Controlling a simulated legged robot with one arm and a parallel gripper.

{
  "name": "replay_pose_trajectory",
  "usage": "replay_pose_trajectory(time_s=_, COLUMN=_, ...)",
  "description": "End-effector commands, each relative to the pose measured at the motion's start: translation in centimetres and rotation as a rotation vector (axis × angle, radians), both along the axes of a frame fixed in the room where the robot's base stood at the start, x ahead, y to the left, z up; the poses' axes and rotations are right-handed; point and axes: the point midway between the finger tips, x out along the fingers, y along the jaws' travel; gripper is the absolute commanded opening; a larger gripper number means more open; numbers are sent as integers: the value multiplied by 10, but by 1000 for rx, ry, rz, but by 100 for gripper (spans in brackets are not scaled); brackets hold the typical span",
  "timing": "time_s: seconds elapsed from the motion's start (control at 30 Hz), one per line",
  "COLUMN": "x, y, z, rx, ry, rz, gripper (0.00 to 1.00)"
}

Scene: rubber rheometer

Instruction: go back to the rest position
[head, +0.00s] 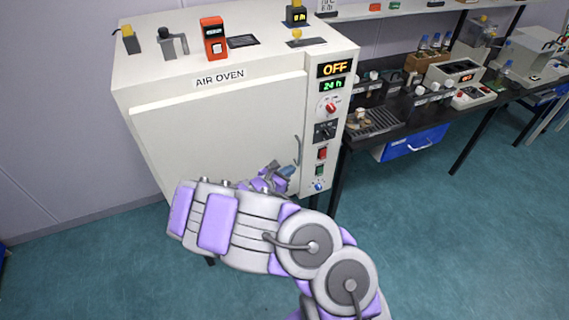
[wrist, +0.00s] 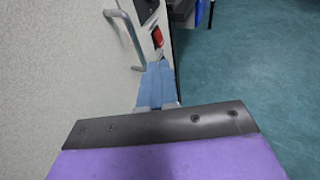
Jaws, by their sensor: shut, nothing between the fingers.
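My gripper (wrist: 157,82) is shut and empty in the wrist view, its blue fingers side by side. In the head view my gripper (head: 288,170) is small and partly hidden behind my arm, in front of the lower right of the air oven's door. The air oven (head: 215,125) is a large off-white box with a closed door and a display reading OFF. Its curved metal door handle (head: 298,150) is just beside my fingers; in the wrist view the handle (wrist: 128,35) is ahead and to the left of them. I cannot tell whether they touch.
A dark bench (head: 395,128) with bottles, instruments and a rack stands to the right, a blue drawer (head: 415,143) under it. The oven's control panel (head: 327,130) is close to my gripper. The green floor (head: 450,240) at the front right is clear.

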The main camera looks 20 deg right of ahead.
Motion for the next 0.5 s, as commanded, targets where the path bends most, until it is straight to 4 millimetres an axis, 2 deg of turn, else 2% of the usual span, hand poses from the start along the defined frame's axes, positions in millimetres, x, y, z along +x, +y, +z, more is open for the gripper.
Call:
replay_pose_trajectory(time_s=0.2, x=-19, y=-4, z=6, rx=5, ry=0, rz=0, gripper=0)
replay_pose_trajectory(time_s=0.5, x=-24, y=1, z=8, rx=1, ry=-2, rz=-2, gripper=0)
